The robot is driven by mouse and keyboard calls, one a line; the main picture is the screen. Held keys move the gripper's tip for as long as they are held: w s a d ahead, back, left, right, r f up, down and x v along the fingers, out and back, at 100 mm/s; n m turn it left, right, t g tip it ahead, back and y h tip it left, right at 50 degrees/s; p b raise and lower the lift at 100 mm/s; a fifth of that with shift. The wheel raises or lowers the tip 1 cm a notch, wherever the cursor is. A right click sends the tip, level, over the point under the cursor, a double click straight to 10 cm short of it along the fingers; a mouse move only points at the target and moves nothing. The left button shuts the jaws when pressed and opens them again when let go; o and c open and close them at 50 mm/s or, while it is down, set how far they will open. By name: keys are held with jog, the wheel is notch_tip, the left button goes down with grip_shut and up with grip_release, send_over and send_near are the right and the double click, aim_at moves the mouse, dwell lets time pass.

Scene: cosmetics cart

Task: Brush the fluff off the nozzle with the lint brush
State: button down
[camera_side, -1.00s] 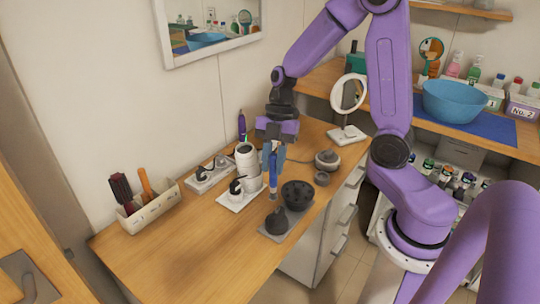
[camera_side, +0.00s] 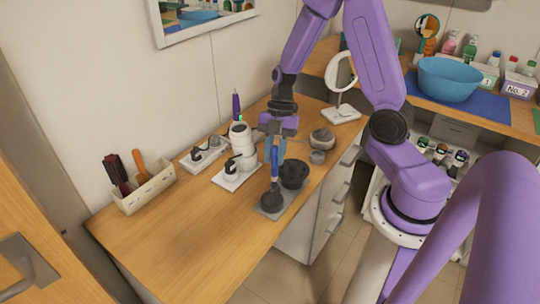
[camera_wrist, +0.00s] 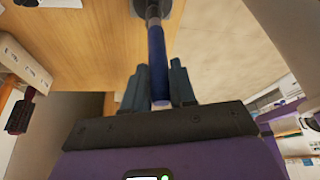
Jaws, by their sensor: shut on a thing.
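My gripper (camera_side: 274,150) is shut on the blue handle (camera_side: 274,164) of the lint brush, which points downward. The handle also shows between my fingers in the wrist view (camera_wrist: 158,62), with a grey section beyond it at the top edge. The brush's lower end is at a dark rounded piece (camera_side: 271,202), which looks like a nozzle, on a grey mat (camera_side: 283,210). I cannot tell whether they touch. No fluff can be made out at this size.
A white dryer-like device (camera_side: 242,142) and a white stand (camera_side: 231,174) are to the left. A bin with brushes (camera_side: 146,188) is farther left. A round grey item (camera_side: 322,140) and ring mirror (camera_side: 341,80) are behind. The front left wood top is clear.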

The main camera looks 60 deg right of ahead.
jog(key=a+r, duration=0.3)
jog(key=r, duration=0.5)
dwell(1.2)
jog(key=shift+a, duration=0.1)
dwell(0.5)
